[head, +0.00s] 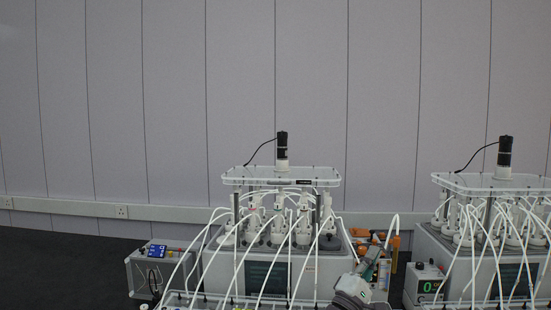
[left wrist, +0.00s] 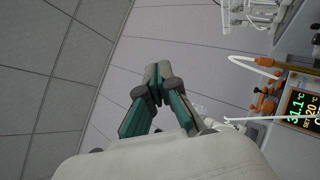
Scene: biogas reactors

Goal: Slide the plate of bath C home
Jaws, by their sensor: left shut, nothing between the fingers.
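Two white baths stand side by side in the head view, a left one (head: 307,277) and a right one (head: 428,249). Each carries several bottles and white tubes. A clear plate (head: 244,175) with a black motor (head: 282,145) sits above the left bath, and a similar plate (head: 453,182) sits above the right one. I cannot read which bath is C. My left gripper (head: 374,252) is shut and empty, in front of the gap between the baths. It also shows in the left wrist view (left wrist: 155,72), pointing towards the wall. My right gripper is not in view.
Orange-capped bottles (head: 389,240) stand behind my left gripper. A lit temperature display (left wrist: 299,108) shows in the left wrist view. White tubes loop across the front. The wall above is clear.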

